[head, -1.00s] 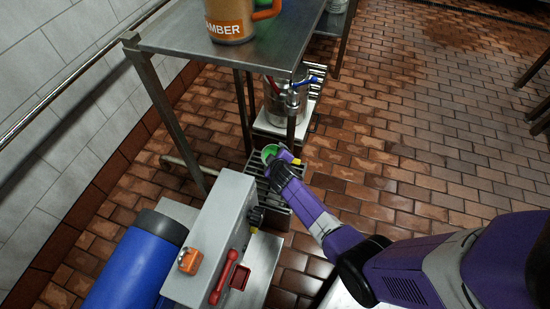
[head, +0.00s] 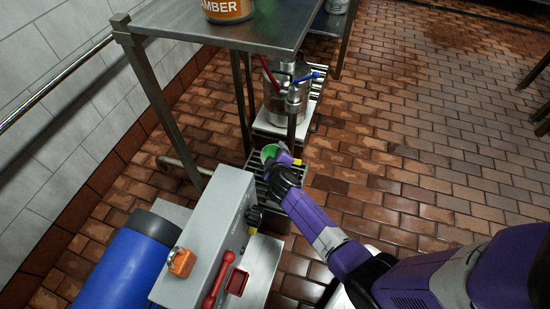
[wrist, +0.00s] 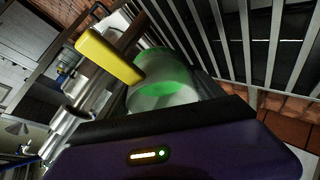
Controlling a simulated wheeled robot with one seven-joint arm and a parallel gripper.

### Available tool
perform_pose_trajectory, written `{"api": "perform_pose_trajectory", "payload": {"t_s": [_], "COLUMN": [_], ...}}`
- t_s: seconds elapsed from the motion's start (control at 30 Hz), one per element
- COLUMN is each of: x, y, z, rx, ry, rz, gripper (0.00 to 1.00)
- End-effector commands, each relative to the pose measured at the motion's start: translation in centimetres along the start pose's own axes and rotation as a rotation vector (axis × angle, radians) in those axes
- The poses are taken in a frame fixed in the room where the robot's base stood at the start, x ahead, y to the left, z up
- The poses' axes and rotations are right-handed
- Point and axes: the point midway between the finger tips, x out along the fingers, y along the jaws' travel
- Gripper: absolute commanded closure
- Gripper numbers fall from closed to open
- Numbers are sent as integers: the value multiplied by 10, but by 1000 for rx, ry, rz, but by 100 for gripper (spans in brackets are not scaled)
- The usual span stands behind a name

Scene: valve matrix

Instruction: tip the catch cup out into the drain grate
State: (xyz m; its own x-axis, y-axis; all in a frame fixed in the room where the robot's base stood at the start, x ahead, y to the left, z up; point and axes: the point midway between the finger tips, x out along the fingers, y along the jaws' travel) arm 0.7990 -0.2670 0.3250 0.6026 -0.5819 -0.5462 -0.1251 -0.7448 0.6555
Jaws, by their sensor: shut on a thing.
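The catch cup (head: 268,153) is a small pale cup with green showing at its mouth. It is tilted in my gripper, above the drain grate as far as I can tell. The cup also shows in the wrist view (wrist: 162,88), with a bright green band. The drain grate (head: 257,188) has dark parallel bars and lies low, partly hidden by my arm and the grey box. Its bars also fill the upper right of the wrist view (wrist: 245,45). I cannot tell whether anything is pouring.
A grey control box (head: 205,240) with a red lever stands in front, beside a blue cylinder (head: 120,262). A steel table (head: 225,22) stands above, its legs near my gripper. A metal pot (head: 290,97) with a tap stands behind.

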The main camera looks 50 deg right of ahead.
Motion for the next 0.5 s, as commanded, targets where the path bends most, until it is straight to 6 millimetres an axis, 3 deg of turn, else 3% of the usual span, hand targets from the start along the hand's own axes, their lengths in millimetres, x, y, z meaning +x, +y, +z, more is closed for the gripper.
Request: {"api": "perform_pose_trajectory", "payload": {"t_s": [0.5], "x": [2], "y": [-2], "z": [2], "rx": [-22], "ry": [23], "rz": [50], "gripper": [77]}}
